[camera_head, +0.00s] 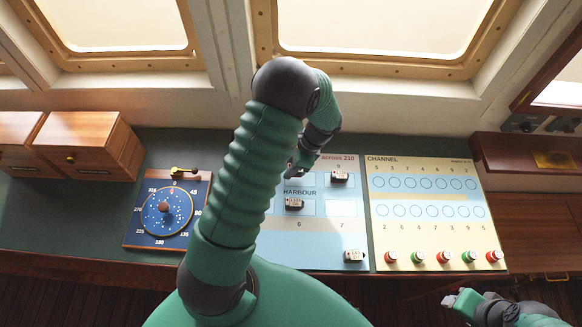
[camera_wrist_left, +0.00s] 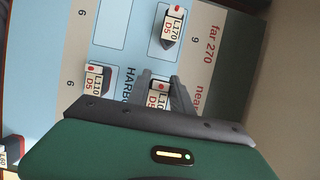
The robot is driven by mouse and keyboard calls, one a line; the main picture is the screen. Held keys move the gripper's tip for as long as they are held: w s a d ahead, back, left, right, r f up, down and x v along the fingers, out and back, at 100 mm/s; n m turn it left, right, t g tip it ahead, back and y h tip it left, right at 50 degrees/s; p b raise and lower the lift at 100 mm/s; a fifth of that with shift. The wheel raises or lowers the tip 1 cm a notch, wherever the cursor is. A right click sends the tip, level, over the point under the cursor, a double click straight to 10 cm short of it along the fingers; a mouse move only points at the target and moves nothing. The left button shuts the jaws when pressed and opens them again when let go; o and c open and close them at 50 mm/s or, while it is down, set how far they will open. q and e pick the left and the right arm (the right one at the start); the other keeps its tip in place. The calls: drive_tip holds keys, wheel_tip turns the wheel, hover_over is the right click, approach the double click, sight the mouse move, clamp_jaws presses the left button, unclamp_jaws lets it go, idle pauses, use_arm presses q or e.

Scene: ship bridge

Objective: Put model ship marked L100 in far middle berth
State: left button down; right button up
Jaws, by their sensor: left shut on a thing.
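My left gripper (camera_head: 293,171) is over the far row of the harbour board (camera_head: 325,235), around its middle berth, which my arm and gripper mostly hide. In the left wrist view its two fingers (camera_wrist_left: 163,92) are shut on a small white model ship (camera_wrist_left: 157,94). Its label looks like L100 D5, but the last digits are partly covered. I cannot tell whether the ship touches the board. My right gripper (camera_head: 462,302) is at the lower right, away from the board; its jaw opening is unclear.
Ship L170 (camera_wrist_left: 172,25) sits in the far right berth; it also shows in the head view (camera_head: 339,177). Ship L110 (camera_wrist_left: 97,80) sits in the nearer row (camera_head: 294,204). Another ship (camera_head: 354,256) stands at the board's front edge. The channel panel (camera_head: 430,236) lies right, a dial (camera_head: 150,225) left.

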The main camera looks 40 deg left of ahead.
sight(297, 176)
use_arm(q)
drive_tip(key=shift+w+a, duration=0.45)
drive_tip(key=shift+a, duration=0.05)
drive_tip(key=shift+s+d+f+p, duration=0.1)
drive_tip(key=shift+d+f+p, duration=0.55)
drive_tip(key=shift+d+f, duration=0.55)
drive_tip(key=shift+d, duration=0.75)
drive_tip(key=shift+a+f, duration=0.1)
drive_tip(key=shift+a, duration=0.1)
drive_tip(key=c, duration=1.4)
unclamp_jaws()
drive_tip(key=shift+a+f, duration=0.35)
drive_tip(key=shift+a, duration=0.45)
drive_tip(key=shift+o, duration=1.3)
drive_tip(key=shift+s+a, duration=0.15)
drive_tip(key=shift+s, duration=0.05)
drive_tip(key=shift+w+d, duration=0.2)
drive_tip(key=shift+d, duration=0.25)
drive_tip(key=shift+a, duration=0.2)
use_arm(e)
drive_tip(key=shift+s+d+r, duration=0.15)
drive_tip(key=shift+d+r, duration=0.15)
drive_tip(key=shift+d, duration=0.2)
drive_tip(key=shift+s+d+r, duration=0.1)
drive_tip(key=shift+d+r, duration=0.15)
drive_tip(key=shift+d, duration=0.2)
use_arm(q)
drive_tip(key=shift+d, duration=0.1)
